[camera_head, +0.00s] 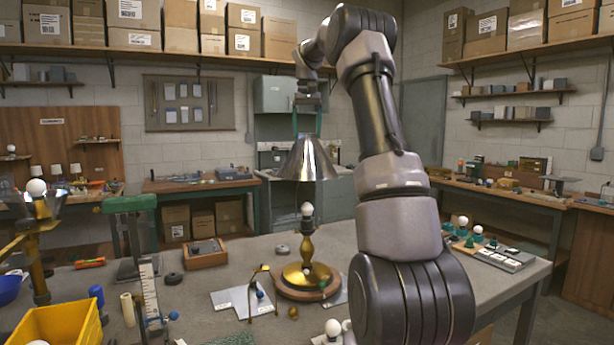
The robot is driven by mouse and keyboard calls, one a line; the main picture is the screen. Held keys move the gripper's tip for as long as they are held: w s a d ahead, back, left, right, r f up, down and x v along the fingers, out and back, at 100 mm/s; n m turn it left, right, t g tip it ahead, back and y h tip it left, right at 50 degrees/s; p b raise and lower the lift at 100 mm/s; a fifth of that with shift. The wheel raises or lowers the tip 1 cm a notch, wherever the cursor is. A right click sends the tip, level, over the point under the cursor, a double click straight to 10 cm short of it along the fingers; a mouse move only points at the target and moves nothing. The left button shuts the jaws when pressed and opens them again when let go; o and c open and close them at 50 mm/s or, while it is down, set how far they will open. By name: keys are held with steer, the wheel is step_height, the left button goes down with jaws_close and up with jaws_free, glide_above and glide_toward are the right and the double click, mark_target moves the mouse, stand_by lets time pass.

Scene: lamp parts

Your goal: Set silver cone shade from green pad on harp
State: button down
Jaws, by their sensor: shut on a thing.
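The silver cone shade (307,161) hangs in the air, wide end down, below my gripper (307,131). My gripper is shut on the top of the shade. Below the shade stands a brass lamp base (306,250) with a white bulb (307,209) on top, on a round wooden disc (290,290). The shade's lower rim is above the bulb, with a gap between them. A small brass wire frame (262,283), perhaps a harp, stands on the table left of the lamp base. I cannot make out a harp around the bulb. A green-topped stand (130,204) is at the left.
A yellow bin (62,325) and a blue cylinder (96,294) are at the front left. A wooden tray (205,256) lies behind the lamp base to the left. My arm covers the table's right middle. Several small lamp parts (478,236) sit at the right.

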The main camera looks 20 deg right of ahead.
mark_target(307, 145)
steer(key=shift+f, duration=0.45)
steer(key=shift+f, duration=2.05)
steer(key=shift+f, duration=2.15)
steer(key=shift+f, duration=2)
